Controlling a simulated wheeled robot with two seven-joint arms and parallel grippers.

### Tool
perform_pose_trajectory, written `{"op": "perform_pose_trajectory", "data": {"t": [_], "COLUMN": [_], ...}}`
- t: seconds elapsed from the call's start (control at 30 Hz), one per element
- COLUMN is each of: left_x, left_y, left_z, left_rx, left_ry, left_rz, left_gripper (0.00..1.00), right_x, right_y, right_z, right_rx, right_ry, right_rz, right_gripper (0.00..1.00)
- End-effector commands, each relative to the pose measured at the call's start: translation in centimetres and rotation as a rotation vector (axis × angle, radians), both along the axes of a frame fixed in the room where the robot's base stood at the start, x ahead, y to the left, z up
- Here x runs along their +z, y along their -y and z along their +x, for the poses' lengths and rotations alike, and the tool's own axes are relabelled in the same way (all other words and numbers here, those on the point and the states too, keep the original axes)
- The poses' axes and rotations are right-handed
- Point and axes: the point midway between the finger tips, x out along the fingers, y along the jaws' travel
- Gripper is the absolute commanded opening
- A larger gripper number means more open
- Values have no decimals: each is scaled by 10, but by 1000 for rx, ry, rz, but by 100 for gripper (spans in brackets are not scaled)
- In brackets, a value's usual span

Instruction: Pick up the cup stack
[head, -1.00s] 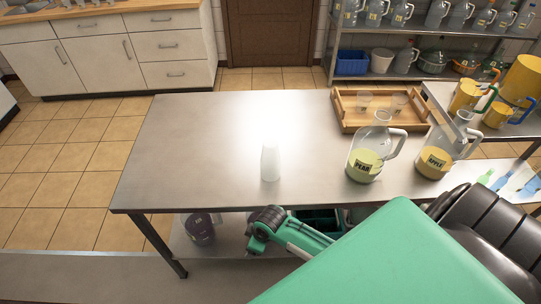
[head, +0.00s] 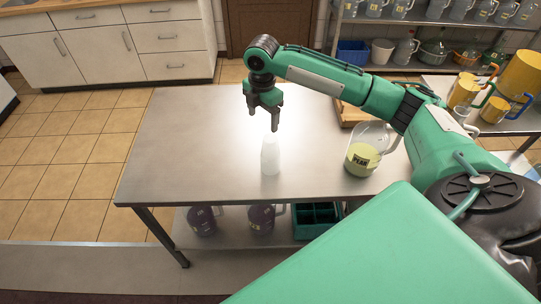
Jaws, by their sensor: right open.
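The cup stack (head: 270,156) is a white, translucent, narrow column standing upright near the front edge of the steel table (head: 180,150). My right gripper (head: 263,122) points down just above the top of the stack, with its two fingers apart and nothing between them. I cannot tell whether the fingertips are level with the stack's top or still above it. My left gripper is not in the head view.
A jug labelled PEAR (head: 364,158) with pale green contents stands to the right of the stack. A wooden tray (head: 349,113) behind it is mostly hidden by my right arm. The table's left half is clear. Dark jugs (head: 202,221) and a green crate (head: 313,219) sit on the lower shelf.

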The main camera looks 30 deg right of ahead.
Motion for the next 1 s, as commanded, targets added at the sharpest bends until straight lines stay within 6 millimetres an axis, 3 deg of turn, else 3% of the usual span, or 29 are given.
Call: {"op": "perform_pose_trajectory", "data": {"t": [0.1,0.23,0.6,0.83,1.0], "left_x": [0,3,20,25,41], "left_y": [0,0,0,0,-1], "left_z": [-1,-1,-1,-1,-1], "left_rx": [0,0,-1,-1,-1], "left_ry": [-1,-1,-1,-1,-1], "left_rz": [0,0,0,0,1], "left_gripper": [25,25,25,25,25], "right_x": [15,14,-52,-69,-87], "right_y": [16,21,21,22,25], "right_z": [6,7,6,5,0], "right_rx": [7,11,11,12,12], "right_ry": [-7,-14,-14,-14,-15], "right_rz": [-4,-4,-3,-4,-5], "right_gripper": [75,75,75,75,75]}}
